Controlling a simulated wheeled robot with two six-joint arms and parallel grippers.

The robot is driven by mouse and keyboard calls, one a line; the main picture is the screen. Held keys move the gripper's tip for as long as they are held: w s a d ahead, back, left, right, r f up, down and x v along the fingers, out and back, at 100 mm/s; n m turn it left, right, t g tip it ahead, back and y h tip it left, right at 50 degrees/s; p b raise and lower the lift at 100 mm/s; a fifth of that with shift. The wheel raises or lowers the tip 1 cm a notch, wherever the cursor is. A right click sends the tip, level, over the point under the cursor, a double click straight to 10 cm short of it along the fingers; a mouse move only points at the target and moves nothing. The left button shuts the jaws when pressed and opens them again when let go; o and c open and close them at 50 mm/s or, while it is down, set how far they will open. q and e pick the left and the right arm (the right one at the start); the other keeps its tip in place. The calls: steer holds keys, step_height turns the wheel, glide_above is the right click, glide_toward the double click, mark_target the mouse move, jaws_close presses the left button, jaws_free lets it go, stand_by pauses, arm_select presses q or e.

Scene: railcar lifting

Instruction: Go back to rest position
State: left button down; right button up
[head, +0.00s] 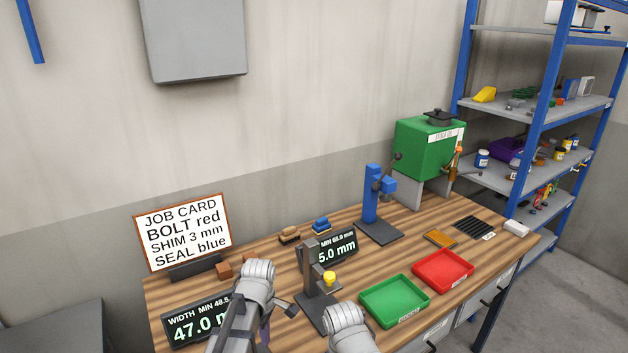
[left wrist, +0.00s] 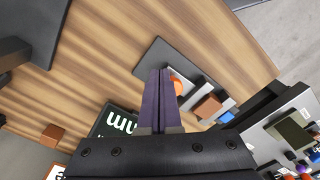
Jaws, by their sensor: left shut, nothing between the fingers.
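My left arm comes in at the bottom of the head view, its gripper (head: 264,331) partly hidden behind its own wrist. In the left wrist view its two purple fingers (left wrist: 160,78) are shut together with nothing between them. They are over the wooden bench (left wrist: 100,60), in front of a dark plate (left wrist: 153,57) and a small orange piece (left wrist: 179,86); whether they touch anything I cannot tell. Part of my right arm shows at the bottom centre of the head view, but its gripper is out of frame.
Close to my arms stand a dark gauge stand (head: 311,271) with a yellow knob and a width display (head: 182,327). A green tray (head: 395,299), a red tray (head: 443,270) and a blue press (head: 371,200) are to the right. A job card (head: 183,232) stands at left.

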arm_select(q)
steer(key=s+d+f+m+b, duration=0.2)
steer(key=s+d+m, duration=0.2)
steer(key=m, duration=0.5)
steer(key=s+d+f+m+y+b, duration=0.1)
steer(key=s+d+m, duration=0.3)
steer(key=s+m, duration=0.4)
steer(key=shift+d+f+m+b, duration=0.4)
steer(key=shift+f+m, duration=0.25)
steer(key=shift+m, duration=0.35)
